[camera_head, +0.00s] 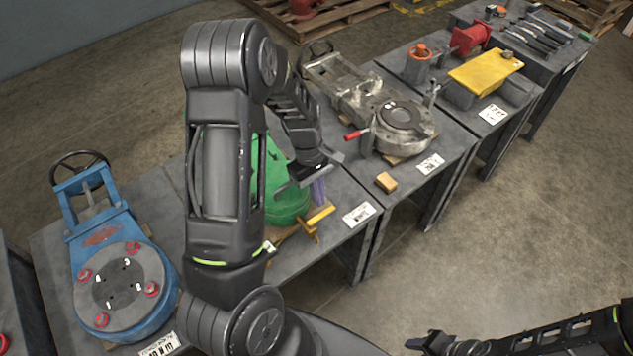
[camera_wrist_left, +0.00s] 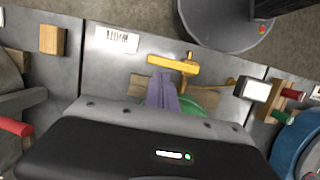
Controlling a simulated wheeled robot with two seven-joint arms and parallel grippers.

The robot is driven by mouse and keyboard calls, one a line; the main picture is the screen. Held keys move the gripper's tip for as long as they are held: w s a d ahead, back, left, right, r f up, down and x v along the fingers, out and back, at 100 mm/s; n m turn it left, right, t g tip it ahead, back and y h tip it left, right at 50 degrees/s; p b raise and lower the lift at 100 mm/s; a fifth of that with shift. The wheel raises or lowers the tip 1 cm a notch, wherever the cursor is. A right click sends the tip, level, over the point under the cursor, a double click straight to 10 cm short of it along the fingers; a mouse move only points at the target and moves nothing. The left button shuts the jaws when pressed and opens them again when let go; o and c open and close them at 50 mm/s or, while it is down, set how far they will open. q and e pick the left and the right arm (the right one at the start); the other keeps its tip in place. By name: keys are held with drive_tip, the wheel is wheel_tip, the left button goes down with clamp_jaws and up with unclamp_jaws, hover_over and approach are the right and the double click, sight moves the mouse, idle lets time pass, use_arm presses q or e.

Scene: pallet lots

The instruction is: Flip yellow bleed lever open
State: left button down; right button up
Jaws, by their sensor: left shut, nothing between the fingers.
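The yellow bleed lever (camera_head: 320,215) sticks out at the front of the green valve body (camera_head: 285,185), above the bench's front edge. In the left wrist view the lever (camera_wrist_left: 172,64) is a yellow bar crossing a short yellow stem. My left gripper (camera_head: 319,190) is shut and empty, its purple fingers pointing down beside the green body. In the left wrist view the finger tips (camera_wrist_left: 163,78) are close to the lever's bar; I cannot tell whether they touch. My right gripper (camera_head: 428,343) shows only partly at the bottom edge; its fingers are unclear.
A blue valve (camera_head: 120,285) with a handwheel stands on the left bench. A grey valve (camera_head: 395,115) with a red handle and a small wooden block (camera_head: 386,182) are on the bench to the right. The floor in front is clear.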

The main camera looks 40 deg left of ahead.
sight(330, 212)
use_arm(q)
drive_tip(key=shift+d+f, duration=0.2)
drive_tip(key=shift+f, duration=0.5)
drive_tip(key=shift+d+m, duration=0.35)
drive_tip(key=shift+m, duration=0.35)
drive_tip(key=d+m, duration=0.1)
drive_tip(key=m+g, duration=0.1)
drive_tip(key=m, duration=0.1)
drive_tip(key=d+m+b, duration=0.1)
drive_tip(key=m, duration=0.1)
drive_tip(key=shift+s+d+y, duration=0.2)
drive_tip(key=shift+d+y, duration=0.15)
drive_tip(key=shift+y, duration=0.05)
drive_tip(key=s+d+m, duration=0.1)
drive_tip(key=m, duration=0.2)
drive_tip(key=s+d+m+y, duration=0.1)
drive_tip(key=m, duration=0.2)
drive_tip(key=s+d+m+g+y, duration=0.1)
drive_tip(key=m, duration=0.1)
drive_tip(key=shift+m+b, duration=0.35)
drive_tip(key=shift+m, duration=0.05)
drive_tip(key=shift+a, duration=0.15)
